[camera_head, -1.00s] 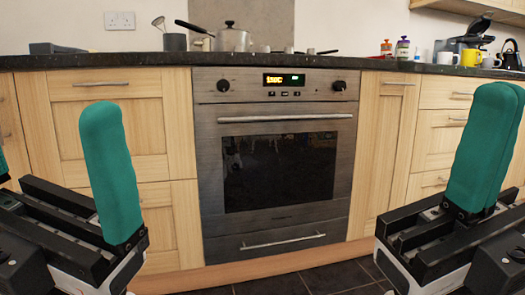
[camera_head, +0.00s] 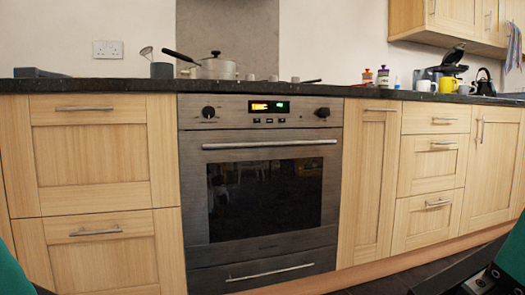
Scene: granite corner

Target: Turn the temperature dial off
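The oven (camera_head: 262,190) is built into the counter front, with a steel control panel along its top. A dark round dial (camera_head: 208,112) is at the panel's left and another dark dial (camera_head: 322,112) at its right. I cannot tell from their markings which one sets temperature. A lit display (camera_head: 269,106) with orange and green characters is between them. My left gripper (camera_head: 12,275) shows only as a green edge in the bottom left corner.
The oven door handle (camera_head: 270,144) sticks out below the panel. Wooden cabinets (camera_head: 95,180) with bar handles flank the oven. On the dark worktop (camera_head: 120,85) stand a saucepan (camera_head: 215,67), jars, mugs (camera_head: 447,84) and a coffee machine (camera_head: 445,66). The floor in front looks clear.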

